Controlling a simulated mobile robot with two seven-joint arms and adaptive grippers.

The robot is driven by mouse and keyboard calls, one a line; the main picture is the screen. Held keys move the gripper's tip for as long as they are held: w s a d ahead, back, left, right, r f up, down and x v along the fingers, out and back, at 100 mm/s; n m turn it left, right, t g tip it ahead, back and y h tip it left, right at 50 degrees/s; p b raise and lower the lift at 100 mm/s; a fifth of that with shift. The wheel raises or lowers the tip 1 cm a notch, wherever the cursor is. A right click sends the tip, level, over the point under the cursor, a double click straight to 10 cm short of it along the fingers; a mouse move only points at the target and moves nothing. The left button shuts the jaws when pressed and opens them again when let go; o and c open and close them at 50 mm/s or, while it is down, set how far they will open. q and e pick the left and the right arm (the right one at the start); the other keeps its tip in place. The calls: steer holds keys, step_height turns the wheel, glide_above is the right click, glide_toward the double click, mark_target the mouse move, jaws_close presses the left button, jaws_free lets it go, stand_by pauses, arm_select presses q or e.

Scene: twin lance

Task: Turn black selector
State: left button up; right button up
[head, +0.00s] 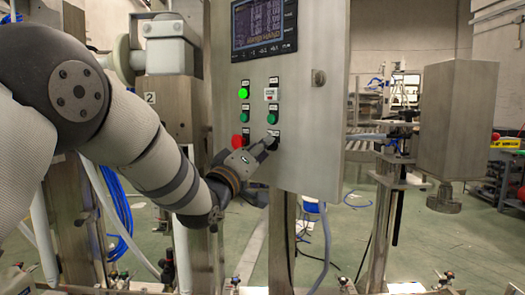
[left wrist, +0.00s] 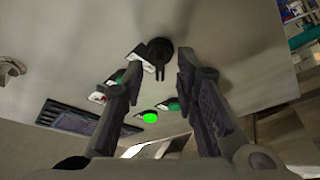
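The black selector (left wrist: 159,50) is a dark round knob with a narrow handle on the grey panel face. In the left wrist view it shows just beyond and between the fingertips of my left gripper (left wrist: 162,62). The two fingers are spread apart with nothing between their pads. In the head view my left gripper (head: 268,146) reaches up to the lower right of the button group, and its fingers partly hide the selector (head: 275,133). I cannot tell whether a finger touches the selector. My right gripper is not in view.
The control panel (head: 308,130) also carries a screen (head: 264,25), a lit green button (head: 243,92), a dark green button (head: 271,118) and a red button (head: 237,141). A latch (head: 319,77) is on its right. A metal box (head: 457,120) stands farther right.

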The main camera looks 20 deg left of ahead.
arm_select(q)
steer(key=shift+w+d+r, duration=0.1)
steer(key=shift+w, duration=0.15)
jaws_close()
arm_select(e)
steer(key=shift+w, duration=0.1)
